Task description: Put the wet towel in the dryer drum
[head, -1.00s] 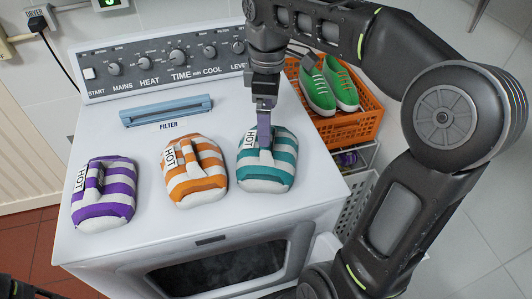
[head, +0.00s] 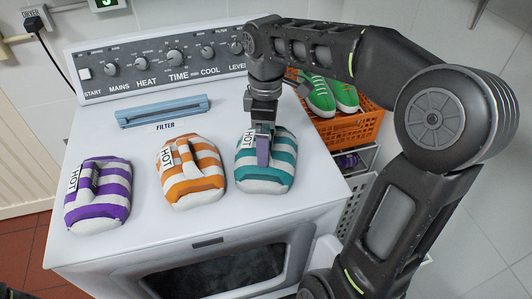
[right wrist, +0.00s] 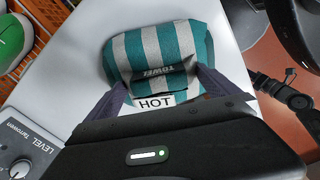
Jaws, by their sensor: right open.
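Three striped, folded towels with HOT tags lie in a row on the white dryer top: purple (head: 97,213), orange (head: 195,190) and teal (head: 265,178). The right wrist view shows the word TOWEL on the teal towel (right wrist: 165,45). My right gripper (head: 263,158) points down over the teal towel. In the right wrist view its open fingers (right wrist: 163,88) stand at either side of the tag end; contact is unclear. The dryer's dark front window (head: 215,272) shows below; the drum inside is not clear. Dark parts at the lower left corner may be my left gripper.
An orange crate (head: 350,132) with green shoes (head: 320,97) stands right of the dryer. A control panel (head: 155,65) and blue filter handle (head: 165,111) lie behind the towels. My right arm covers much of the right side.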

